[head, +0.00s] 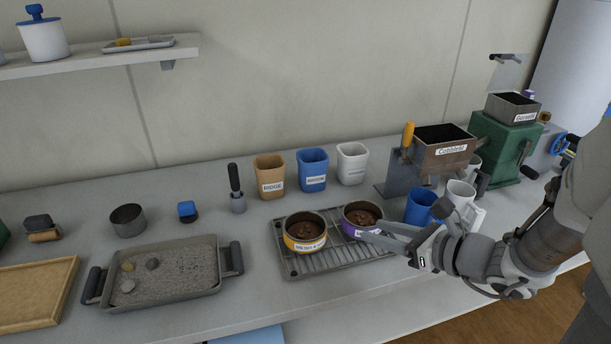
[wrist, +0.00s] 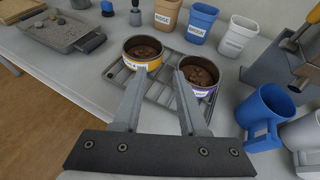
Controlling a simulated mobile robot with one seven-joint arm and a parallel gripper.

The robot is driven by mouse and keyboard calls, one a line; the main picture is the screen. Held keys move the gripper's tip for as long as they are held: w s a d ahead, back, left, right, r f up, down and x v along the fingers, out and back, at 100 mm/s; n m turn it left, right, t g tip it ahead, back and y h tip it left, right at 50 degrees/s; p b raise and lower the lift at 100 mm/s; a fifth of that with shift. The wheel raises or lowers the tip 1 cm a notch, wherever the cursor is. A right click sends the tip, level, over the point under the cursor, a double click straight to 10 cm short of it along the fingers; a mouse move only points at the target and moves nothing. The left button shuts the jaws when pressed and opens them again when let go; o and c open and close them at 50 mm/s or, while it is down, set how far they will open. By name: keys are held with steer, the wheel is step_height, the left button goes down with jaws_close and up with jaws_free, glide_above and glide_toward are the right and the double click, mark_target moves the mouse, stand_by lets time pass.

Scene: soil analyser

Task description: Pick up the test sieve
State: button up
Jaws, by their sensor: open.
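The test sieve appears to be the plain grey round metal ring (head: 128,220) standing on the bench behind the grey tray, at the left in the head view. In the wrist view a bit of what looks like the same grey ring (wrist: 80,4) shows at the top edge, cut off. My gripper (head: 368,234) is far to the right of it, by the wire rack and the purple-labelled tin. In the wrist view my gripper (wrist: 160,74) has its two fingers apart with nothing between them.
A yellow-labelled tin (head: 305,232) and a purple-labelled tin (head: 361,217), both with soil, stand on a wire rack (head: 300,266). A grey tray (head: 190,292) with stones lies in front of the ring. A blue-topped item (head: 187,211) stands right of it. Blue mug (head: 420,207) near my arm.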

steer(key=b, duration=0.3)
glide_toward(324, 219)
steer(key=shift+m+t, duration=0.3)
steer(key=x, duration=0.4)
steer(key=shift+w+r, duration=0.2)
steer(key=shift+w, duration=0.1)
steer(key=shift+s+f+b+x, duration=0.15)
steer(key=shift+b+x, duration=0.1)
steer(key=shift+x, duration=1.1)
steer(key=shift+s+f+b+x, duration=0.1)
steer(key=shift+f+b+x, duration=0.1)
steer(key=shift+x, duration=1.15)
steer(key=shift+a, duration=0.1)
steer(key=shift+c, duration=0.4)
jaws_close()
